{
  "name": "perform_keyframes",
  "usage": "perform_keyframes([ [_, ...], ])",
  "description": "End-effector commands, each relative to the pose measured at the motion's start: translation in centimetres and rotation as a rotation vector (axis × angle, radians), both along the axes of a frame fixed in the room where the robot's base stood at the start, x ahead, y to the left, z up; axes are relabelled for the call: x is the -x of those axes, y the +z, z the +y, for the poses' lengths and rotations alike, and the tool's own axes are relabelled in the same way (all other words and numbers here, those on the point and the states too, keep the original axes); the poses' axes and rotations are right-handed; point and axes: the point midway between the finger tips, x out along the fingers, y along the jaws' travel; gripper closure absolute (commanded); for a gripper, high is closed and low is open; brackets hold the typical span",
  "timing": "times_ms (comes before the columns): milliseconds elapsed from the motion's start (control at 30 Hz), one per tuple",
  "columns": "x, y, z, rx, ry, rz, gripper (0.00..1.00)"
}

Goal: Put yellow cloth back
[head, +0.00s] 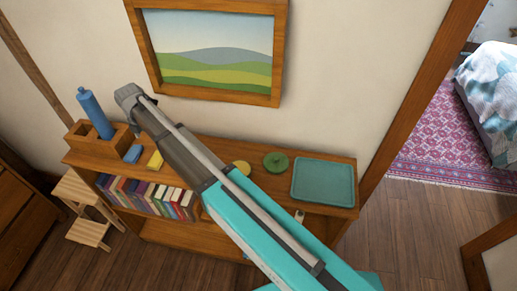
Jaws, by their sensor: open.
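A small yellow folded-looking piece (155,159), perhaps the yellow cloth, lies on top of the wooden shelf unit (335,211). It is just right of a similar small blue piece (132,153). A round yellow item (242,167) lies farther right on the same top, beside my arm; I cannot tell whether it is cloth. My arm reaches from the lower right up across the shelf, its grey end in front of the wall between the blue bottle and the picture.
A blue bottle (95,113) leans in a wooden box (83,138) at the shelf's left end. A green round item (276,161) and a teal tray (322,182) are on the right. Books (148,196) fill the shelf below. A step stool (88,233) stands left; open floor lies right.

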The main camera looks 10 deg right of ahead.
Motion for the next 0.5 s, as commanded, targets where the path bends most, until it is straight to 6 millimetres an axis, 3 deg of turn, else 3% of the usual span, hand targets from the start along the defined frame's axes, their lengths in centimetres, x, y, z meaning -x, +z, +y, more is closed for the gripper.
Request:
perform_keyframes([
  [167,0.3,0.0,-3.2,0.0,-0.14,0.0,0.0],
  [500,1.3,0.0,-12.1,0.0,-0.599,0.001,0.0],
])
